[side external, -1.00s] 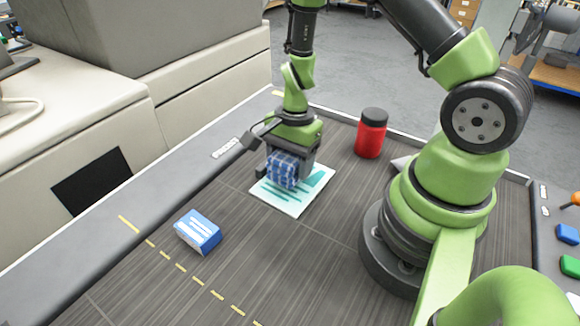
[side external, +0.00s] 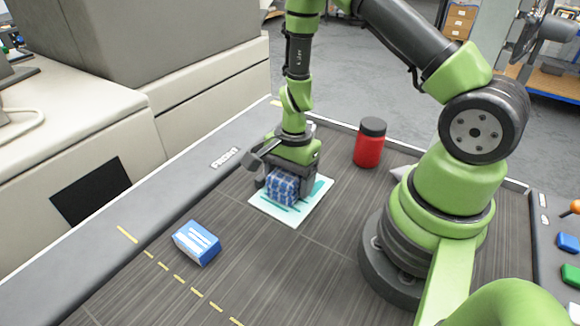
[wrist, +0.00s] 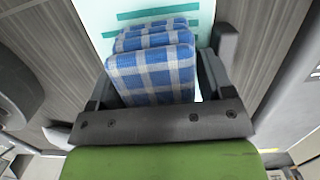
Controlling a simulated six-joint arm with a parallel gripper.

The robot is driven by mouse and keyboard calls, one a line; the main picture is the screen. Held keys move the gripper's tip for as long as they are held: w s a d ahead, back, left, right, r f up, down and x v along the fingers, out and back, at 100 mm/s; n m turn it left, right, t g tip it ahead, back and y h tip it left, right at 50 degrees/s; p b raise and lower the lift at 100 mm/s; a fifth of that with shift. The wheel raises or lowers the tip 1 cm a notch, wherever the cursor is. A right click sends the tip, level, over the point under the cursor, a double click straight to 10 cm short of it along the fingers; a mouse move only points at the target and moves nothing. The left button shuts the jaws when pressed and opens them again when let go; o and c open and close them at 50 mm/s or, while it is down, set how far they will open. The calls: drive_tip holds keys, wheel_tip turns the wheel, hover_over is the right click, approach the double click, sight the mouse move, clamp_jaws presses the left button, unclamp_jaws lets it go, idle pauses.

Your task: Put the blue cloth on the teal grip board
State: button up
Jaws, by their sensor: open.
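The blue-and-white checked cloth (side external: 282,188) is folded and stands on the teal grip board (side external: 312,203), a pale sheet with teal stripes. My gripper (side external: 286,181) is low over the board, with its jaws on either side of the cloth. In the wrist view, the cloth (wrist: 150,75) shows as several folded layers between the open fingers, with a gap on the right side. The board (wrist: 101,30) shows beyond it. The cloth's underside is hidden.
A blue and white box (side external: 197,243) lies to the left in front of the board, near a dashed yellow line. A red jar with a black lid (side external: 369,143) stands behind and right of the board. The dark tabletop between them is clear.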

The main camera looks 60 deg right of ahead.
drive_tip(key=r, duration=0.4)
drive_tip(key=d+r, duration=0.1)
drive_tip(key=r, duration=0.7)
drive_tip(key=shift+d, duration=0.35)
drive_tip(key=s+a+r+n+t, duration=0.3)
drive_tip(key=s+r+n, duration=0.2)
drive_tip(key=r+n, duration=0.2)
drive_tip(key=s+a+r+n+t, duration=0.4)
drive_tip(key=s+r+n, duration=0.2)
drive_tip(key=r, duration=0.5)
drive_tip(key=shift+s+n, duration=0.3)
drive_tip(key=shift+n, duration=0.2)
